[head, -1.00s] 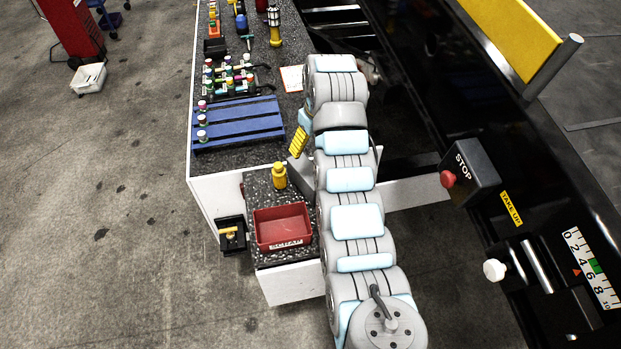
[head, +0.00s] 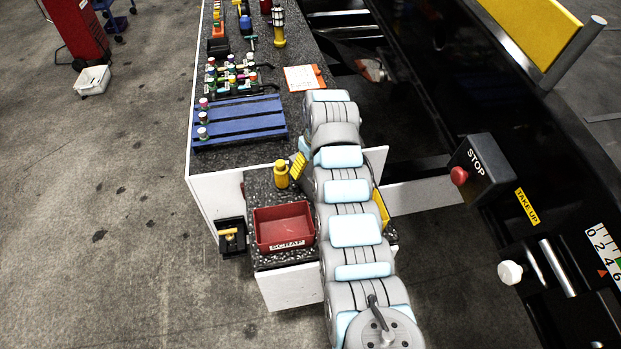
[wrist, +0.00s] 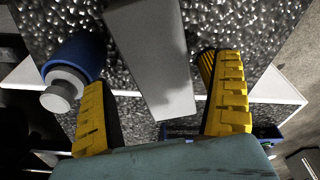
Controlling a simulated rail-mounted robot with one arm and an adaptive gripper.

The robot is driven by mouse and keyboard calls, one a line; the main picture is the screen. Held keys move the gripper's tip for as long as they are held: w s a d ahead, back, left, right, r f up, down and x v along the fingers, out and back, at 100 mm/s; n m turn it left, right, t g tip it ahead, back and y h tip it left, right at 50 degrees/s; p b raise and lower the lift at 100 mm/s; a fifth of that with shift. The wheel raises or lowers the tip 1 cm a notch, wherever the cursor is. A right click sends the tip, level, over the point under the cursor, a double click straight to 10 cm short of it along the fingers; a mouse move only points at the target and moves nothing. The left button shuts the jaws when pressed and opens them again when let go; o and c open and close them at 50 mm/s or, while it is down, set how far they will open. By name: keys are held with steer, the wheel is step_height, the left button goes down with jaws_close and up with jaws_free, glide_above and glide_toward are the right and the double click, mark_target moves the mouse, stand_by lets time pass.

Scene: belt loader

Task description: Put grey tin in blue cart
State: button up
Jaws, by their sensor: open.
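In the wrist view my gripper (wrist: 163,78) is open, with its yellow fingers wide apart. A plain grey, box-like object (wrist: 150,50), seemingly the grey tin, shows between and beyond the fingers, apart from both. Its upper end runs out of the picture. In the head view I cannot make it out; my arm covers part of the bench. There one yellow finger of my gripper (head: 298,166) shows left of my arm, close to a yellow bottle. A blue cart (head: 117,25) stands on the floor at the far upper left, partly cut off.
A blue bottle with a grey cap (wrist: 75,68) lies near the left finger. The lower bench holds a red scrap bin (head: 284,228) and the yellow bottle (head: 281,175). A blue slatted pallet (head: 238,124) lies behind. A stop box (head: 483,165) stands right. The left floor is mostly clear.

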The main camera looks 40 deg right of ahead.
mark_target(310, 168)
steer(key=shift+w+f+b, duration=0.3)
steer(key=shift+f, duration=0.45)
steer(key=shift+w+f+b, duration=0.25)
steer(key=shift+f, duration=0.45)
steer(key=shift+w+f+b, duration=0.2)
steer(key=shift+f+b, duration=0.25)
steer(key=shift+f, duration=0.6)
steer(key=shift+d, duration=0.1)
steer(key=c, duration=1.3)
steer(key=shift+c, duration=0.3)
steer(key=shift+r, duration=0.15)
